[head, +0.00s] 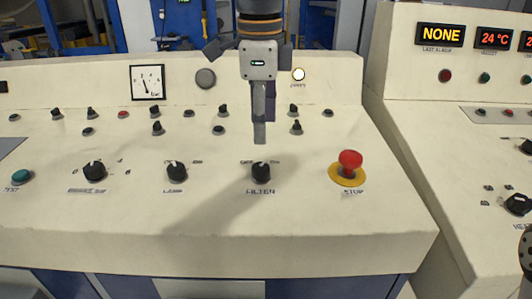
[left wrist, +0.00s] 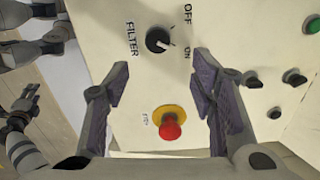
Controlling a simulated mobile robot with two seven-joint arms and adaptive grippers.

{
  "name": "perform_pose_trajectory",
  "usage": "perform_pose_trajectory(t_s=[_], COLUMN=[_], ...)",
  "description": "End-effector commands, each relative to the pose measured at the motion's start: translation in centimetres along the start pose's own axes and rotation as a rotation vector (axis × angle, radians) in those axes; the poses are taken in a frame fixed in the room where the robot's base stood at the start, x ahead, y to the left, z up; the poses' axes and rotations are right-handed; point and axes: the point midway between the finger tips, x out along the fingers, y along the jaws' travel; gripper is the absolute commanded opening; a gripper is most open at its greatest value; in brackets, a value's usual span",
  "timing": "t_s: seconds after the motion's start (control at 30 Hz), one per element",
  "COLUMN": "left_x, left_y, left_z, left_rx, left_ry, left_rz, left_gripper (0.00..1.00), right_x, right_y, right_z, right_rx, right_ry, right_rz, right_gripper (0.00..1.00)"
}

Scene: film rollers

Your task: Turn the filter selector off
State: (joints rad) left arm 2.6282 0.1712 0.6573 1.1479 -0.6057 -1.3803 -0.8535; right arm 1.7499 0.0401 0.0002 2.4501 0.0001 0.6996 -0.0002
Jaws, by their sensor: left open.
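The filter selector (head: 261,171) is a black knob on the cream sloping panel, left of the red stop button. In the left wrist view the selector (left wrist: 157,40) sits beyond the fingertips, with "OFF" and "ON" printed beside it and "FILTER" on its other side. Its pale pointer mark appears turned toward the ON side. My left gripper (head: 260,138) hangs fingers down just above and behind the knob in the head view, apart from it. In the left wrist view the left gripper (left wrist: 160,85) is open and empty. My right gripper (left wrist: 24,108) seems to show at left; its opening is unclear.
The red stop button (head: 350,160) on its yellow base stands right of the selector. The lamp selector (head: 176,171) is to its left. Several small knobs line the panel behind. A second console (head: 410,120) stands at right. The front panel strip is clear.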

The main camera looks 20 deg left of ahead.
Motion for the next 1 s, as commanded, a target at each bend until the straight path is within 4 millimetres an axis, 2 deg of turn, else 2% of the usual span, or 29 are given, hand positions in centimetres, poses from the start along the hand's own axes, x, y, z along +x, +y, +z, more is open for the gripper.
perform_pose_trajectory(t_s=[0.2, 0.33, 0.5, 0.73, 0.93, 1.0], left_x=[5.7, 8.1, 9.4, 9.5, 9.5, 9.5], left_y=[0.1, 0.1, 0.0, 0.0, 0.0, 0.0], left_z=[0.1, 0.0, 0.0, 0.0, 0.0, 0.0], left_rx=[0.000, -0.001, -0.001, -0.001, -0.001, -0.001], left_ry=[-0.001, 0.000, 0.000, 0.000, 0.000, 0.000], left_rz=[0.004, 0.002, 0.000, -0.001, -0.001, -0.001], left_gripper=[0.51, 0.51, 0.51, 0.51, 0.06, 0.03], right_x=[-0.2, -0.3, -0.3, -0.3, -0.3, -0.3], right_y=[0.0, 0.0, 0.0, 0.0, 0.0, 0.0], right_z=[-0.2, -0.2, -0.2, -0.2, -0.2, -0.2], right_rx=[0.000, 0.000, 0.000, 0.000, 0.000, 0.000], right_ry=[0.007, 0.009, 0.009, 0.009, 0.009, 0.009], right_rz=[0.000, 0.000, 0.000, 0.000, 0.000, 0.000], right_gripper=[0.40, 0.40, 0.40, 0.40, 0.40, 0.40])
